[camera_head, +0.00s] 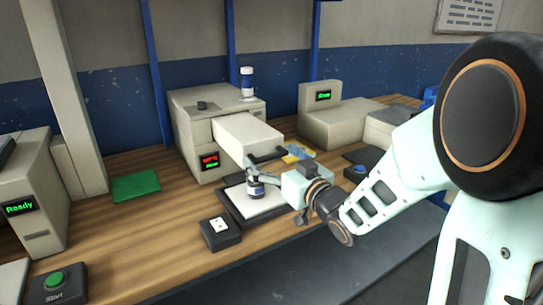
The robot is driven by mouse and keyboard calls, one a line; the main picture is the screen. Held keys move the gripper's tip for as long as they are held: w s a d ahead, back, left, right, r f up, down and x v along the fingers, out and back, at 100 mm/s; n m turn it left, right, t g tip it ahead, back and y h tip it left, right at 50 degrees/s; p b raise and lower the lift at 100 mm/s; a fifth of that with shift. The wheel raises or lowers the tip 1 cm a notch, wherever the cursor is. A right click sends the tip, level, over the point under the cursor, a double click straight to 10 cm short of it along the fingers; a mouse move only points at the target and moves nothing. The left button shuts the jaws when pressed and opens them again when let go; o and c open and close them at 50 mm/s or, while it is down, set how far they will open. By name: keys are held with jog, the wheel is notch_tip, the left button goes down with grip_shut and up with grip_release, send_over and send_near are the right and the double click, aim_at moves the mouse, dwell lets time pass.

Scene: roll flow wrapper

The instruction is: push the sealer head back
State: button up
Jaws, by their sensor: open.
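The sealer head, as I take it, is the pale block (246,132) sticking out of the front of the beige machine (183,111). It stands out toward the front right, above a tray (236,197). My gripper (257,169) is open close by the block's lower front end. Dark bars there overlap in the view, so I cannot tell whether my fingers touch the block. A small dark jar with a pale label (256,187) is on the tray, just below my fingers. The machine's small display (210,161) shows red and green.
A white bottle (247,83) stands on top of the machine. A black switch box (220,231) sits in front of the tray. A green pad (136,186) lies at left. Another beige machine (335,124) stands to the right.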

aim_at(238, 128)
jog(key=shift+w+a, duration=0.1)
jog(key=shift+w, duration=0.1)
jog(key=c, duration=1.7)
jog(key=b+x, duration=0.3)
jog(key=x, duration=1.5)
jog(key=shift+a+b, duration=0.1)
jog(key=shift+b, duration=0.2)
jog(key=shift+w+a, duration=0.2)
jog(key=shift+w, duration=0.15)
jog(key=shift+w+a+r, duration=0.1)
jog(key=shift+r, duration=0.2)
